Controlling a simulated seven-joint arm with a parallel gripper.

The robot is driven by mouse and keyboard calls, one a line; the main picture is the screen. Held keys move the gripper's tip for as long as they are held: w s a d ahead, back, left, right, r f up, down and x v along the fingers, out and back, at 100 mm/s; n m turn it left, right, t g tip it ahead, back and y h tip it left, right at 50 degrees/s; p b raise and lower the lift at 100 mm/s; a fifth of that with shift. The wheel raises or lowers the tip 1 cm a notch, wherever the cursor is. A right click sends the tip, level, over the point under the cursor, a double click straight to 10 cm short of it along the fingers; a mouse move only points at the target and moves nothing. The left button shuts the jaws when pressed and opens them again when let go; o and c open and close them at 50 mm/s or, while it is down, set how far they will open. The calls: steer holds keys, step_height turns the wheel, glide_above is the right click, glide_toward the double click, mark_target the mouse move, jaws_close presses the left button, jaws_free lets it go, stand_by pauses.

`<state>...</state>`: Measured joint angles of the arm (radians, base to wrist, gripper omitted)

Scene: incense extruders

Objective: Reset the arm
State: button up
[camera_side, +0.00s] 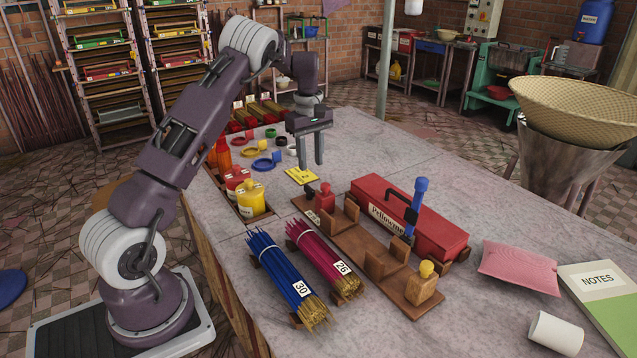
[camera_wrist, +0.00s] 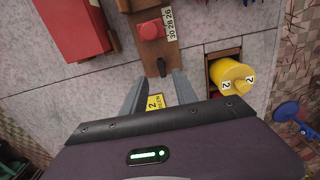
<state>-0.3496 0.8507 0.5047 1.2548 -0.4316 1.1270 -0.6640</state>
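My gripper (camera_side: 312,162) hangs fingers-down above the grey worktable (camera_side: 390,150), near a small yellow card (camera_side: 302,175). Its two fingers are apart with nothing between them. In the wrist view, the gripper (camera_wrist: 157,82) shows a clear gap between the fingers. The yellow card (camera_wrist: 155,101), marked 2, lies below, partly seen between them. My arm reaches over the table from its base at the left.
A red box (camera_side: 400,215) labelled Pellouine and a wooden stand (camera_side: 350,245) with red, blue and yellow knobs lie in front. Blue (camera_side: 282,275) and magenta (camera_side: 325,260) incense bundles lie nearer. A yellow pot (camera_side: 250,200) stands left. The table behind right is clear.

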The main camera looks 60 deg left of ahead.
steer(key=s+d+r+m+t, duration=0.2)
steer(key=s+d+r+m, duration=0.3)
steer(key=d+r, duration=0.45)
steer(key=s+d+r+m+t, duration=0.1)
steer(key=s+d+r+m, duration=0.3)
steer(key=s+d+r, duration=0.55)
steer(key=s+d+f+m+t, duration=0.1)
steer(key=s+d+f+m, duration=0.1)
steer(key=s+d+m, duration=0.2)
steer(key=s+d+f+m+t, duration=0.1)
steer(key=s+d+m, duration=0.3)
steer(key=s, duration=0.7)
steer(key=shift+s+d+f+m, duration=0.15)
steer(key=shift+d+f+m, duration=0.3)
steer(key=shift+d, duration=0.65)
